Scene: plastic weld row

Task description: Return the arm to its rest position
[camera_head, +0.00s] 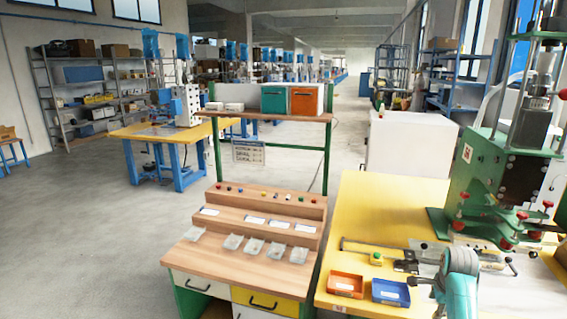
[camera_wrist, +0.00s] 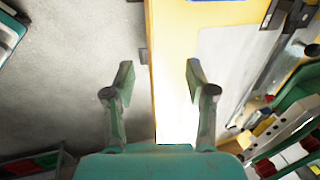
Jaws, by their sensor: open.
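My gripper (camera_wrist: 159,82) shows in the wrist view with its two fingers spread wide apart and nothing between them. It hangs over the long edge of a yellow tabletop (camera_wrist: 172,60), with grey floor on the left side. In the head view, part of my teal arm (camera_head: 460,285) is at the bottom right, over the yellow worktable (camera_head: 385,205). The fingertips cannot be made out clearly there.
An orange tray (camera_head: 346,285) and a blue tray (camera_head: 391,292) lie on the yellow table left of my arm. A green press (camera_head: 500,185) stands behind. A wooden bench (camera_head: 245,265) with several clear dishes is to the left. Open floor (camera_head: 90,230) lies farther left.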

